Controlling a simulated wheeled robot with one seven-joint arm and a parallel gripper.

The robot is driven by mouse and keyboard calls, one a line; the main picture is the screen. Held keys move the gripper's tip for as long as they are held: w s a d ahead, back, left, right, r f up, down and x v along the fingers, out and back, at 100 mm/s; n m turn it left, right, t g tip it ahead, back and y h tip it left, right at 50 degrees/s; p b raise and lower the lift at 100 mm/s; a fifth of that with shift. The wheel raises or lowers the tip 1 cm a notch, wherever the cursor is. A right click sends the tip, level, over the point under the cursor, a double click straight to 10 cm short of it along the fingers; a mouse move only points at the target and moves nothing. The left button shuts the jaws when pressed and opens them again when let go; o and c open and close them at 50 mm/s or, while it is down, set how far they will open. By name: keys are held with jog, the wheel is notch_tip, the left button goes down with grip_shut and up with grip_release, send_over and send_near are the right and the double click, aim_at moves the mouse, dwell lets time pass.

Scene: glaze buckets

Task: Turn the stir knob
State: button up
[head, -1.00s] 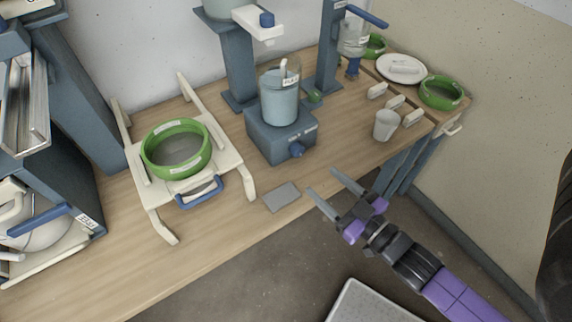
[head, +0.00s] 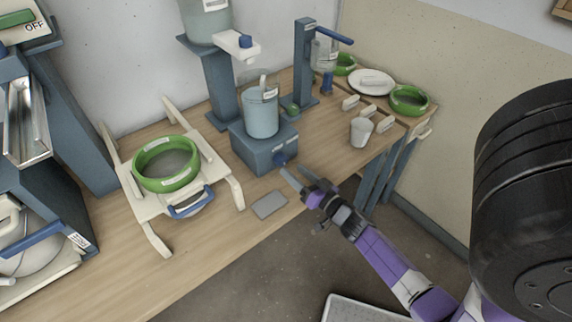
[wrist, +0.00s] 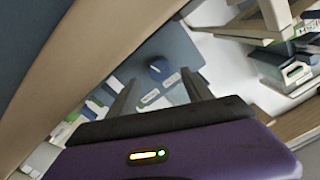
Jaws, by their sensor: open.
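The stir knob (head: 280,158) is a small blue knob on the front of the blue-grey stirrer base (head: 255,150). A clear beaker of pale blue liquid (head: 261,112) stands on top of the base, with a labelled light piece in it. My gripper (head: 291,170) is just in front of the knob, its fingers pointing at it. In the wrist view the knob (wrist: 158,69) shows between and beyond the two open fingers (wrist: 160,88), with white label strips beside it. The gripper is open and empty. I cannot tell whether a finger touches the knob.
A grey plate (head: 269,205) lies near the table's front edge. A green-rimmed sieve (head: 167,183) rests on a cream frame at left. A white cup (head: 361,132) and green bowl (head: 408,109) stand at right. A dispenser stand (head: 222,92) rises behind the base.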

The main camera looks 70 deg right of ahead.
aim_at(284, 162)
jog(key=shift+x, duration=2.2)
grip_shut()
jog(key=shift+n, duration=0.3)
jog(key=n+b, duration=0.1)
jog(key=n, duration=0.4)
jog(key=n+b, duration=0.1)
jog(key=n, duration=0.5)
jog(key=shift+b, duration=0.3)
